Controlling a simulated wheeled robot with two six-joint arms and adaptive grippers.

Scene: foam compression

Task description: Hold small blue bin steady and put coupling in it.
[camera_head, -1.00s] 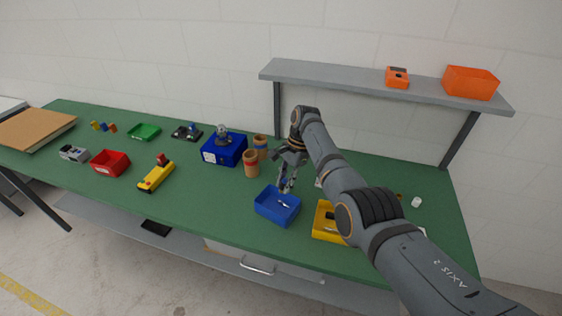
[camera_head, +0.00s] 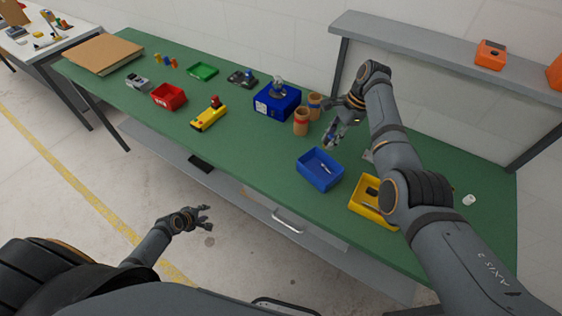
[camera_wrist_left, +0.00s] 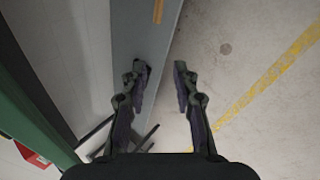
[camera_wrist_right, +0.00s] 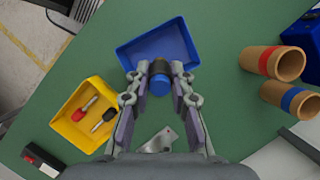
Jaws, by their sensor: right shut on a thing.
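The small blue bin (camera_head: 309,178) stands on the green table, and it also shows in the right wrist view (camera_wrist_right: 181,30). My right gripper (camera_head: 329,146) is above the bin's back edge. In the right wrist view it (camera_wrist_right: 160,70) is shut on a short black and blue cylinder, which looks like the coupling (camera_wrist_right: 160,87). The cylinder overlaps the bin's near edge in that view; its height above the bin is unclear. A small pale item or mark shows inside the bin. My left gripper (camera_head: 203,217) is open and empty, off the table's front edge; its fingers stand apart (camera_wrist_left: 161,70).
A yellow bin (camera_wrist_right: 62,125) with screwdrivers is beside the blue bin. Two brown cups (camera_wrist_right: 272,62) stand on its other side, near a dark blue box (camera_head: 270,107). A grey shelf (camera_head: 430,55) overhangs the back. Green table in front of the cups is clear.

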